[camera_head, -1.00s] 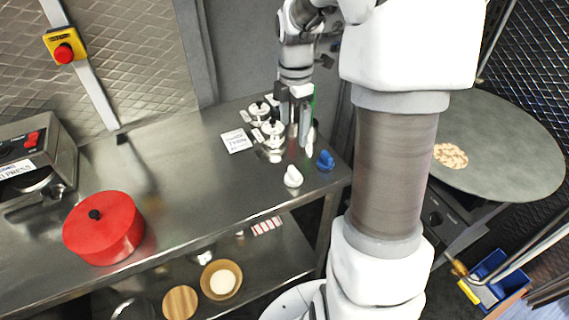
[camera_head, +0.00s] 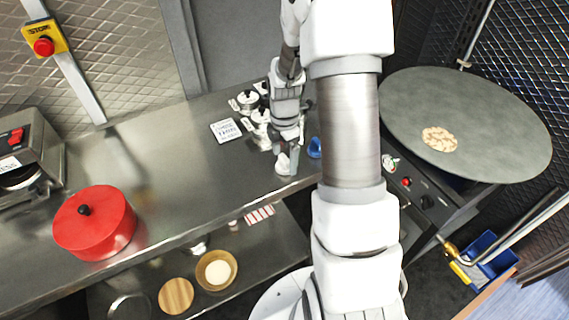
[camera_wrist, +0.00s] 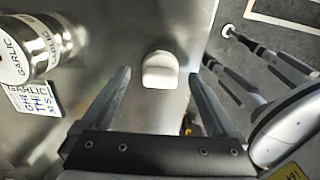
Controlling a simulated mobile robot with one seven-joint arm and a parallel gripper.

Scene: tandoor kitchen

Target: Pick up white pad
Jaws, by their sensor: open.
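The white pad (camera_wrist: 160,70) is a small rounded white piece on the steel counter. In the wrist view it lies ahead of my gripper (camera_wrist: 160,90), centred between the two spread fingers, with no finger seen touching it. In the head view the white pad (camera_head: 283,164) shows near the counter's front right edge, partly covered by my gripper (camera_head: 288,160), which is above it and pointing down. My gripper is open and empty.
A blue pad (camera_head: 314,148) is just right of the gripper. A red pot (camera_head: 95,222) is far left on the counter (camera_head: 180,185). The counter between is clear.

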